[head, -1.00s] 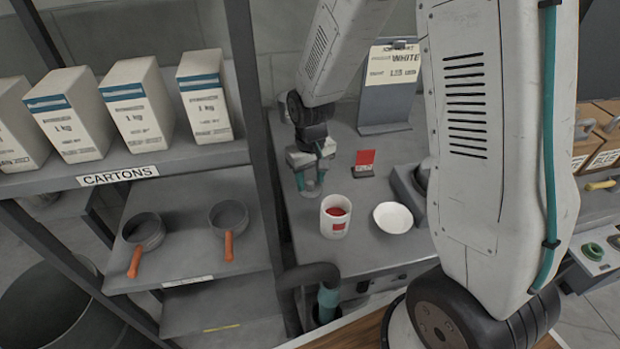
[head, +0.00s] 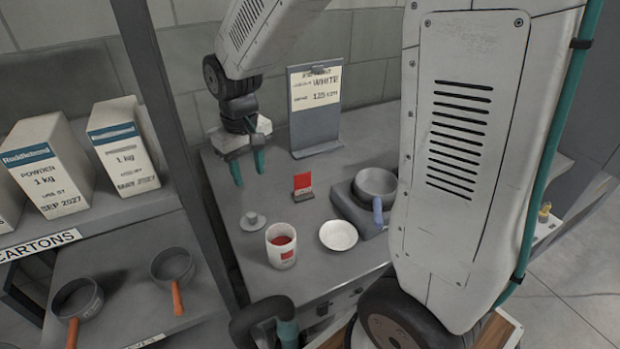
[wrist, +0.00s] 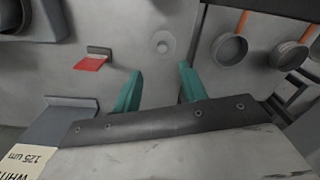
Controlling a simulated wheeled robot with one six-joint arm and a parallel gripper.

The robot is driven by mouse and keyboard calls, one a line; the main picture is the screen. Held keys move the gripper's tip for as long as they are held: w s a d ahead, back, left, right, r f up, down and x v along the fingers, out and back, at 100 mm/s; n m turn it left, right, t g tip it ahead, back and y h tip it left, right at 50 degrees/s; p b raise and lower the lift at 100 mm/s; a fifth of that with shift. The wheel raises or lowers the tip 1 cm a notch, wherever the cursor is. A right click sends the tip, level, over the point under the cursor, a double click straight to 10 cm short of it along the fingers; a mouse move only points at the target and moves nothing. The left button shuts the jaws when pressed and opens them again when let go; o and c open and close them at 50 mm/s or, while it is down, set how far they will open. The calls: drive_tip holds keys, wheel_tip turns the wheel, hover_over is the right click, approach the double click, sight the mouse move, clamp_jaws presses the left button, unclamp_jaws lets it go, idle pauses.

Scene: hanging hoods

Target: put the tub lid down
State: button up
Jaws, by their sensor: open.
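The tub lid (head: 252,221), a small grey disc with a knob, lies flat on the grey bench, knob up. It also shows in the wrist view (wrist: 163,42), beyond the fingertips. My gripper (head: 248,173) is open and empty, with its teal fingers above and behind the lid, clear of it. In the wrist view the two fingers (wrist: 160,72) stand apart with only bench between them. The white tub (head: 281,247) stands upright and uncovered just in front of the lid, with red contents showing. The tub is not seen in the wrist view.
A white bowl (head: 338,235) sits right of the tub. A red card on a stand (head: 302,187) and a sign holder (head: 315,108) stand behind. A grey pan (head: 375,186) rests on a unit at right. A shelf with cartons (head: 124,148) is at left.

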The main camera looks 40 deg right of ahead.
drive_tip(key=s+d+r, duration=0.1)
drive_tip(key=s+r, duration=0.2)
drive_tip(key=s, duration=0.4)
drive_tip(key=s+r, duration=0.4)
drive_tip(key=s, duration=0.4)
drive_tip(key=s+d+r+m+t, duration=0.1)
drive_tip(key=s+r, duration=0.2)
drive_tip(key=s, duration=0.5)
drive_tip(key=shift+s+d+r, duration=0.15)
drive_tip(key=shift+d+r, duration=0.15)
drive_tip(key=shift+r, duration=0.05)
